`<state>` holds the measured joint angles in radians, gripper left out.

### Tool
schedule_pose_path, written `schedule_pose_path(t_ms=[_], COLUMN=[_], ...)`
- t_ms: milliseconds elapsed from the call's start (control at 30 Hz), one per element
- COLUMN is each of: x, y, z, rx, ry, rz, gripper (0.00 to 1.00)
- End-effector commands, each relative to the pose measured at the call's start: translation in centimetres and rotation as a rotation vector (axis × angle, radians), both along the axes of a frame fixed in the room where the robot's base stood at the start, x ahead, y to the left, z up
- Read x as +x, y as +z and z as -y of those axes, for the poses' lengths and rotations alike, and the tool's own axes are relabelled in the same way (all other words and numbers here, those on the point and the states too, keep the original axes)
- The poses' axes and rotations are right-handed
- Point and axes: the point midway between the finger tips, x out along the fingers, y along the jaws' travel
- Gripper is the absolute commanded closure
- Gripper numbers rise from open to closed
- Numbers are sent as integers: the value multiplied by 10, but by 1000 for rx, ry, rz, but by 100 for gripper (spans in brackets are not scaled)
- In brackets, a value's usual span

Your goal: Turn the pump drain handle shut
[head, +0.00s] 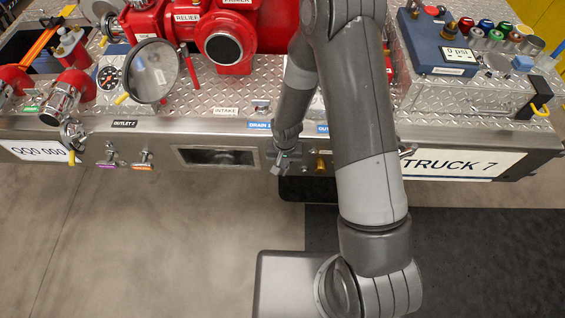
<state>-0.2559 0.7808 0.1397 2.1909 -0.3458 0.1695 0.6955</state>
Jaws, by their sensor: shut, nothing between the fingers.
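The blue drain label (259,125) is on the front edge of the bumper deck, just left of my arm. My gripper (279,164) is low in front of the bumper face, below and right of that label. It is shut and looks empty, with its fingers pointing down and left. I cannot make out the drain handle clearly; my gripper and wrist may cover it. A small brass fitting (320,163) shows on the bumper face just right of my gripper. I cannot tell whether it belongs to the drain.
The red pump (222,47) stands on the diamond-plate deck. Two small handles, purple (106,163) and orange (142,163), sit at left on the bumper face. A recessed window (218,157) lies left of my gripper. A blue gauge box (440,42) stands at right.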

Motion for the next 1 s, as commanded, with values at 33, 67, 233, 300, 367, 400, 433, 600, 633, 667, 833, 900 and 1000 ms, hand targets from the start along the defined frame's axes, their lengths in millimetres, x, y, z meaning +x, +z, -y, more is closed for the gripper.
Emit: schedule_pose_path(t_ms=[33, 67, 233, 300, 367, 400, 433, 600, 633, 667, 833, 900, 1000], x=[0, 0, 0, 0, 0, 0, 0, 0, 0, 0, 0, 0, 0], y=[0, 0, 0, 0, 0, 0, 0, 1, 1, 1, 1, 1, 0], z=[2, 2, 3, 4, 4, 5, 5, 6, 7, 7, 8, 9, 10], rx=[7, 13, 42, 53, 63, 70, 75, 103, 108, 112, 141, 154, 172], ry=[-3, -2, -3, -4, -4, -3, -3, -2, -3, -3, -3, -4, -4], rz=[-2, -2, -1, -1, -1, -1, -1, -1, -1, -1, -1, -1, -1], gripper=[100, 100, 100, 100, 100, 100, 100, 100, 100, 100, 100, 100, 100])
